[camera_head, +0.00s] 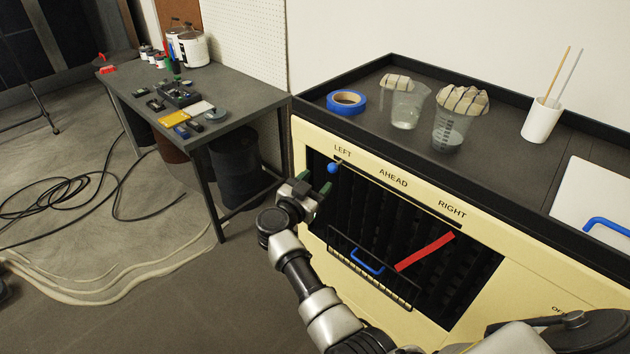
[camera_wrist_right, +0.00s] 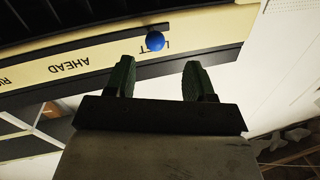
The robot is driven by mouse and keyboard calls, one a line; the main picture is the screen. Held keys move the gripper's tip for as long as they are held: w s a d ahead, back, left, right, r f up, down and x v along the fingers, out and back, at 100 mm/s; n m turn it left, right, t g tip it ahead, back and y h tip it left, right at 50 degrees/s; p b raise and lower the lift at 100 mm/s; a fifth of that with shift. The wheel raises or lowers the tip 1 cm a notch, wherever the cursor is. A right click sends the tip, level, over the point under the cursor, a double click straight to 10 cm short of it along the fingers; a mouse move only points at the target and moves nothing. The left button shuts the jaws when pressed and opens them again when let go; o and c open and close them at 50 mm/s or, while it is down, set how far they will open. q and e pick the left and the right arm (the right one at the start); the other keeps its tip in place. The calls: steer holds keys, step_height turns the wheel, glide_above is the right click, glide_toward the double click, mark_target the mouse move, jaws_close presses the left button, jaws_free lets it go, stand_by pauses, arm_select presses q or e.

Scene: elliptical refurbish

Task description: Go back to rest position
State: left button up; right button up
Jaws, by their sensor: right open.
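My right gripper (camera_head: 314,186) is in front of the upper left of the cream machine panel, near the LEFT label. In the right wrist view the gripper (camera_wrist_right: 159,80) shows its two dark green fingers apart with nothing between them. A blue ball knob (camera_head: 333,168) sits just beyond the fingertips; it also shows in the right wrist view (camera_wrist_right: 155,41). The knob looks apart from the fingers. My left gripper is not in view.
The cream machine (camera_head: 540,269) has a slot with a red strip (camera_head: 425,251) and a blue handle (camera_head: 367,262). Its black top holds blue tape (camera_head: 346,101), cups and a white stick holder (camera_head: 541,120). A grey table (camera_head: 245,99) stands left. Cables lie on the floor.

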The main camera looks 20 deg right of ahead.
steer(key=s+a+f+n+t+y, duration=0.1)
steer(key=s+a+f+n+y, duration=0.35)
steer(key=f, duration=0.65)
steer(key=s+a+f+n+t+y, duration=0.1)
steer(key=s+f+n+y, duration=0.5)
steer(key=f, duration=0.6)
steer(key=s+a+f+n+t+y, duration=0.1)
steer(key=s+a+f+n+y, duration=0.2)
steer(key=s+f, duration=0.6)
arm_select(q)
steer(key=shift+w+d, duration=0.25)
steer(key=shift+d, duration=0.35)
arm_select(e)
steer(key=s+d+f+g, duration=0.2)
steer(key=s+f+g, duration=0.2)
steer(key=s, duration=0.7)
steer(key=s+d+f+n+g+y, duration=0.1)
steer(key=s+f+g, duration=0.3)
steer(key=s+f, duration=0.4)
steer(key=s+d+f+n+g, duration=0.1)
steer(key=s+d+f+g, duration=0.2)
steer(key=s, duration=1.3)
step_height(320, 180, down, 3)
steer(key=shift+r+g, duration=0.1)
steer(key=shift+g, duration=0.4)
